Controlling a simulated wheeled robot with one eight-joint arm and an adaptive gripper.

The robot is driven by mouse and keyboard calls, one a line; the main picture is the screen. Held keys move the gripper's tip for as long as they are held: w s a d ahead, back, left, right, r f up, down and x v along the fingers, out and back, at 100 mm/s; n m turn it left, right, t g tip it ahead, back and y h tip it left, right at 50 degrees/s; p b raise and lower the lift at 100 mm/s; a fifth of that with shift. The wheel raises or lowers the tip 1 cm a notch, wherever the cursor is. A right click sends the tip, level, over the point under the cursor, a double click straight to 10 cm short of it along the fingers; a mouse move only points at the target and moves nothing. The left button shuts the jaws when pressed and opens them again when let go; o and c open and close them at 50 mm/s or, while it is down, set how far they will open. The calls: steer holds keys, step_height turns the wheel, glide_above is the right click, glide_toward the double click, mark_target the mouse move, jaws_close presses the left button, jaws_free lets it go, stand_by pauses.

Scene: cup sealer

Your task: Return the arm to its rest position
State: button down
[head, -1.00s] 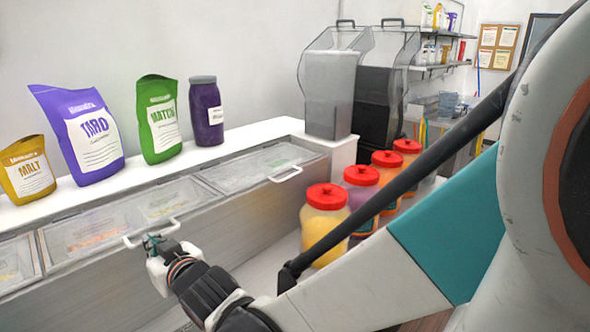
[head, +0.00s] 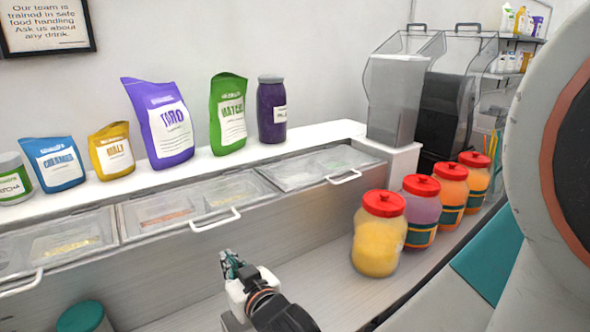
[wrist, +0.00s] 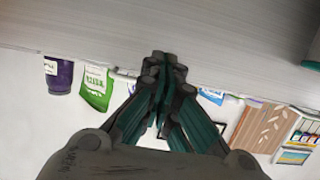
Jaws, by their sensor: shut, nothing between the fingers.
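My gripper (head: 231,262) is in the lower middle of the head view, in front of the steel counter front and below the lid handle of the middle bin. It is apart from the handle and holds nothing. In the wrist view my gripper (wrist: 163,65) has its dark and teal fingers together, with the grey counter face beyond them. The wrist picture is upside down, with the bags at its lower part. Most of my forearm is cut off by the bottom edge of the head view.
Lidded topping bins (head: 180,207) with white handles (head: 215,222) line the counter. Bags such as the taro bag (head: 160,125) stand on the white shelf (head: 225,150) behind. Red-lidded jars (head: 378,245) stand at the right. A teal-lidded container (head: 82,318) is at the lower left.

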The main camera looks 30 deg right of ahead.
steer(key=s+d+f+g+b, duration=0.1)
steer(key=s+f+g+b, duration=0.2)
steer(key=s+g, duration=0.5)
steer(key=s, duration=0.5)
steer(key=shift+s+d, duration=0.15)
steer(key=shift+s, duration=0.2)
stand_by(0.4)
